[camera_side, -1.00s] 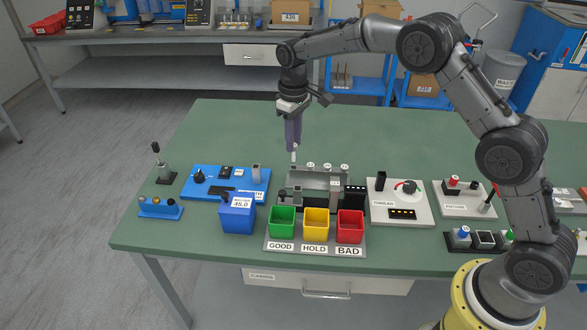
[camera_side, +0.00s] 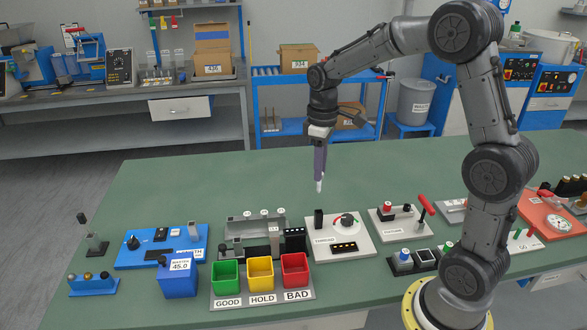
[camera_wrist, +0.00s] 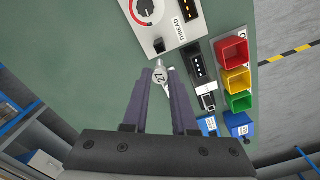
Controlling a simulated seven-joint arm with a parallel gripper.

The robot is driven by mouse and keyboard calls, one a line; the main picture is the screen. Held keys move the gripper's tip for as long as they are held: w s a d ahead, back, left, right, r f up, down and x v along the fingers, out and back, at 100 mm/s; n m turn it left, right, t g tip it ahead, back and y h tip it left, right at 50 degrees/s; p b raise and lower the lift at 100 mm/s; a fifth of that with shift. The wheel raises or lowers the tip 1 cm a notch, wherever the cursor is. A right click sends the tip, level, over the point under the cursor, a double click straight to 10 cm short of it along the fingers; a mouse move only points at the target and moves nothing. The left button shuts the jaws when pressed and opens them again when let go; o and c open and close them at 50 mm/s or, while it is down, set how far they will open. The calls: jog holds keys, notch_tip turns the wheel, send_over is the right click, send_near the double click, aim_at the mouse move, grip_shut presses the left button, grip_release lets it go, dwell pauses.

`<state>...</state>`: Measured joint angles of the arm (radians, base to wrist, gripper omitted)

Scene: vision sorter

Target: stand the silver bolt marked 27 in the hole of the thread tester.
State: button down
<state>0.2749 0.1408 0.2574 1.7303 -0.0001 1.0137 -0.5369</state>
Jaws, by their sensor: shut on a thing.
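My gripper (camera_side: 320,180) is shut on the silver bolt (camera_side: 319,186) and holds it in the air behind the thread tester (camera_side: 325,254). The bolt is apart from the tester. I cannot make out the tester's hole.
A grey rack (camera_side: 232,232) with several light-topped pieces stands left of the tester. Green (camera_side: 226,276), yellow (camera_side: 261,272) and red (camera_side: 296,268) bins stand in front. A plate with a red lever (camera_side: 398,227) is to the right. The table behind is clear.

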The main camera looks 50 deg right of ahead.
aim_at(320, 187)
jog(key=shift+s+f, duration=0.2)
jog(key=shift+f, duration=2.75)
jog(key=shift+f, duration=1.8)
jog(key=shift+c, duration=1.1)
grip_release()
jog(key=shift+r, duration=0.1)
jog(key=shift+r, duration=3.95)
